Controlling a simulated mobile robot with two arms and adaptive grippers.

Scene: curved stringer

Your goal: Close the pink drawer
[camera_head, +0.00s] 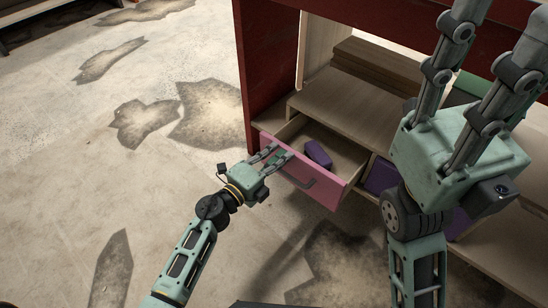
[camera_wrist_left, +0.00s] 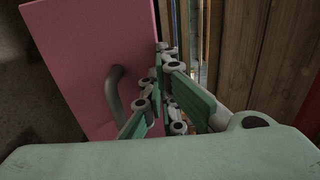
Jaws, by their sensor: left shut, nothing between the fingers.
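The pink drawer (camera_head: 310,176) stands pulled out of the wooden unit in the head view, with a dark grey handle (camera_head: 298,180) on its front. A purple object (camera_head: 318,153) lies inside it. My left gripper (camera_head: 277,152) is shut and empty at the left end of the drawer front, close to its top edge. In the left wrist view the pink front (camera_wrist_left: 90,60) and its handle (camera_wrist_left: 116,92) are beside the gripper fingers (camera_wrist_left: 170,90). I cannot tell whether the fingers touch the drawer. My right gripper (camera_head: 488,60) is raised large in the foreground, its fingers apart and empty.
The drawer sits under a wooden shelf (camera_head: 350,105) in a unit with a dark red side panel (camera_head: 267,70). A purple drawer front (camera_head: 381,177) is to its right, partly behind my right arm. The stained concrete floor (camera_head: 90,150) at the left is clear.

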